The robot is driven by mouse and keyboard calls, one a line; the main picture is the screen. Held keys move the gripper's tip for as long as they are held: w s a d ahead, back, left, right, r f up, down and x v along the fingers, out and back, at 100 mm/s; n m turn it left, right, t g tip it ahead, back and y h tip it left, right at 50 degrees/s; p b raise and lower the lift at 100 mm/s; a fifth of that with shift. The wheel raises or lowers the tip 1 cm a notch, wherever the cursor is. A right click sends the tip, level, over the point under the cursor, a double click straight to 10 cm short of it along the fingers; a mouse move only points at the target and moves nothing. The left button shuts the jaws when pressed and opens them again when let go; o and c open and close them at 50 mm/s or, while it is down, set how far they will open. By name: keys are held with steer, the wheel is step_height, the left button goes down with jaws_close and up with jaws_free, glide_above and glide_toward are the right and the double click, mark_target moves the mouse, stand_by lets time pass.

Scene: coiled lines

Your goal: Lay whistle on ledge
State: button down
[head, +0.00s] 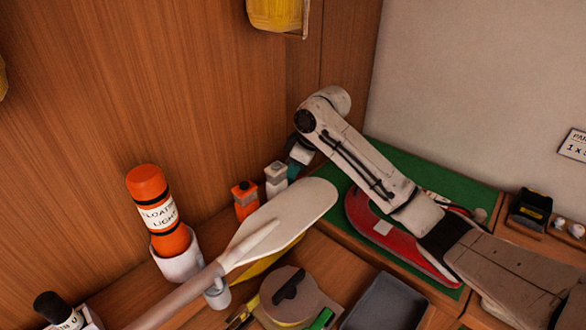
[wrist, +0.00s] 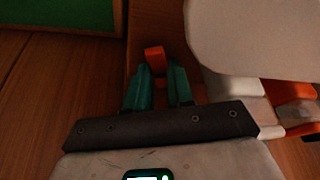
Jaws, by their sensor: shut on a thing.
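My gripper (head: 298,158) is at the back corner of the bench, by the wooden wall, its teal fingers partly hidden behind my wrist in the head view. In the wrist view, my gripper (wrist: 160,72) is shut on a small orange block-like thing, which I take as the whistle (wrist: 155,55). It sticks out past the fingertips. The head view does not show it clearly. A wooden strip, likely the ledge (wrist: 145,22), runs beyond the fingertips in the wrist view. I cannot tell whether the whistle touches it.
A pale paddle (head: 290,212) lies across the bench beside the gripper. An orange-and-grey item (head: 245,203) and a grey one (head: 276,177) stand close by. An orange floating light (head: 155,205) is in a white holder. A red item (head: 375,230) lies on the green mat (head: 400,165). A grey tray (head: 385,303) is in front.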

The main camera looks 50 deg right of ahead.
steer(key=shift+f, duration=0.15)
steer(key=c, duration=1)
jaws_free()
steer(key=b+v, duration=0.1)
steer(key=v, duration=1.1)
steer(key=shift+b, duration=0.4)
steer(key=shift+d, duration=0.1)
